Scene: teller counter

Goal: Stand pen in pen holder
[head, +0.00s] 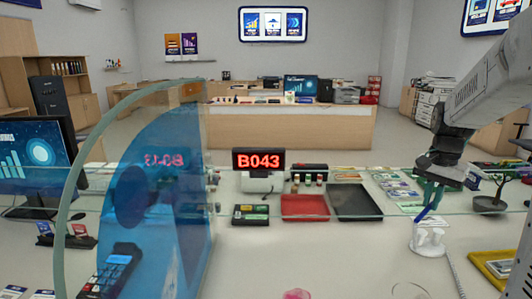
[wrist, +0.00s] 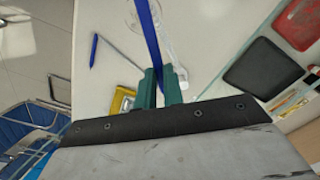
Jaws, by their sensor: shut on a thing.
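My gripper (head: 434,188) is at the right in the head view, shut on a blue pen (head: 430,206). The pen tilts, its lower end down and left. Just below is the white pen holder (head: 428,240) on the counter. The pen's lower end is at or just above the holder's top; I cannot tell whether it is inside. In the wrist view, the green fingers (wrist: 160,86) grip the pen (wrist: 151,38), which extends up past the frame edge. A pale, partly hidden shape beside it (wrist: 174,22) looks like the holder.
Another blue, pen-like item (wrist: 94,50) lies on the counter, near a thin grey cord. Red (head: 304,207) and black (head: 355,203) trays lie left, behind a glass edge.

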